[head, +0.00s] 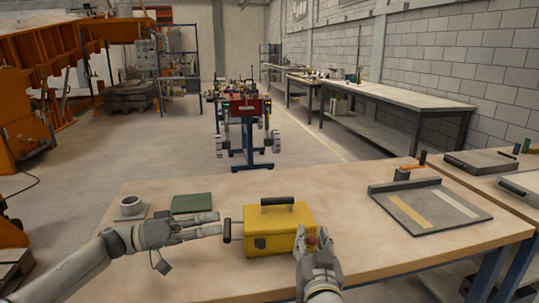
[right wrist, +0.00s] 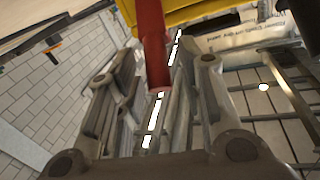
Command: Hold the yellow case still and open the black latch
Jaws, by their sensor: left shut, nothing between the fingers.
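A green pad (head: 192,203) and a grey round part on a plate (head: 132,207) lie on the table's left. A grey board with a yellow strip (head: 430,205) lies on the right. Bare tabletop (head: 375,245) lies between the case and the board.

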